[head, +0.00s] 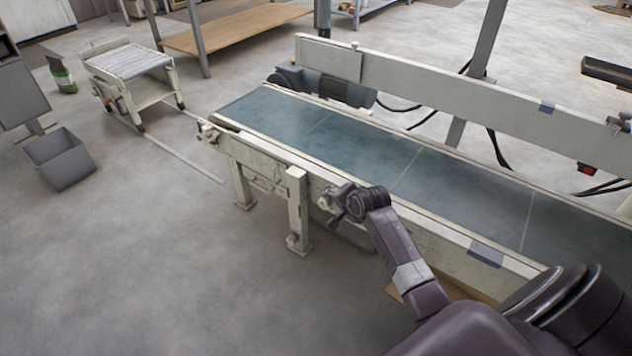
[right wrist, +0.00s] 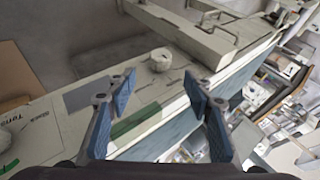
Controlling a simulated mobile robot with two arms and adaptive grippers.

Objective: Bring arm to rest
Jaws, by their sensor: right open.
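My right gripper (head: 338,206) reaches in from the lower right of the head view, beside the near rail of the conveyor (head: 375,163). In the right wrist view its two blue-padded fingers (right wrist: 157,112) are spread apart with nothing between them. Beyond the fingers is the conveyor's pale side frame with a round knob (right wrist: 160,60). I cannot tell from these frames whether the gripper touches the frame. My left gripper is not in view.
The conveyor's pale legs (head: 298,210) stand close to my right gripper. A grey bin (head: 60,158), a small roller stand (head: 130,75) and a green bottle (head: 62,76) are at the left. The floor (head: 180,260) at lower left is clear.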

